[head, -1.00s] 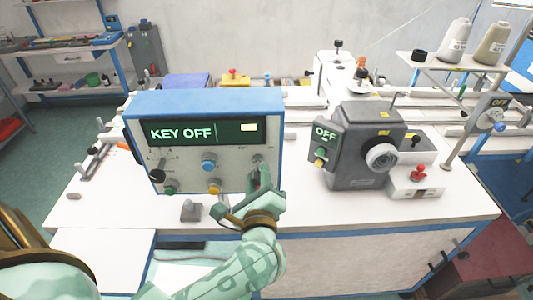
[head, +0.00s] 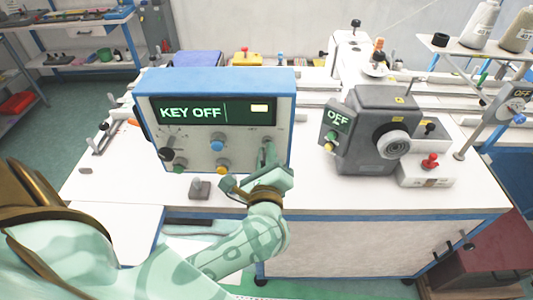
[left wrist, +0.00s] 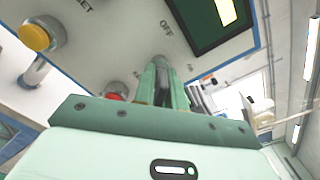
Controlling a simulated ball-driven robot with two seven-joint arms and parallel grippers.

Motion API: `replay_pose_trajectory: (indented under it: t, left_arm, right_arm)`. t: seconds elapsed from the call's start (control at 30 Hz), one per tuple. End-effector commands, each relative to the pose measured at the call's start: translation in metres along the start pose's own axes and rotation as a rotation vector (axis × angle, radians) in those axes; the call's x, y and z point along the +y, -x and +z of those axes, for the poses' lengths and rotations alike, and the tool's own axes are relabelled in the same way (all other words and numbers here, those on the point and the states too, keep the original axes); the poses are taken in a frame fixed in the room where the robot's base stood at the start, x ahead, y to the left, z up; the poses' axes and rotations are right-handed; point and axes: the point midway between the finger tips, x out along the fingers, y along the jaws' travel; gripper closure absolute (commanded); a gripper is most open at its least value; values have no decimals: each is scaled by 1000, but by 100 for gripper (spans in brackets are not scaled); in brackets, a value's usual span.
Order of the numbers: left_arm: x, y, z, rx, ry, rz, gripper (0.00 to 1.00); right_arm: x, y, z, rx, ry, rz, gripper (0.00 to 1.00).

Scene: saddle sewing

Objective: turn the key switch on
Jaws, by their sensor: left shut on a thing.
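The control box (head: 222,80) with a blue top stands on the white table, and its screen (head: 205,111) reads "KEY OFF". My left gripper (head: 268,152) is at the lower right of the box's front panel, covering most of the key switch. In the left wrist view, my left gripper (left wrist: 163,76) has its two green fingers closed on the dark key (left wrist: 162,84). The key points into the round switch on the panel, and an "OFF" label (left wrist: 167,29) is printed beside it. My right gripper is not in view.
A small grey switch block (head: 200,189) stands in front of the box. A grey machine unit (head: 368,135) marked "OFF" stands to the right.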

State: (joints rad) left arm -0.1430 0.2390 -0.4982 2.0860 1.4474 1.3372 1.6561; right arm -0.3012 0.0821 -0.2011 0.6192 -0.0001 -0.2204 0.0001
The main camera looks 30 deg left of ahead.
Motion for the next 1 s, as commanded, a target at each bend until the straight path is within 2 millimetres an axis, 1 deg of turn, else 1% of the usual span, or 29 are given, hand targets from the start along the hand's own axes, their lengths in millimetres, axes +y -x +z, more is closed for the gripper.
replay_pose_trajectory:
  t: [0.27, 0.67, 1.0]
  left_arm:
    - [-1, 0, 1, 2, -174, 1, 100]
    - [-1, 0, 1, 3, -552, 1, 100]
    - [-2, 0, 2, 4, -875, 1, 100]
  right_arm:
    - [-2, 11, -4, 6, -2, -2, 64]
    - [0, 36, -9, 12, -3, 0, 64]
    - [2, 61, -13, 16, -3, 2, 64]
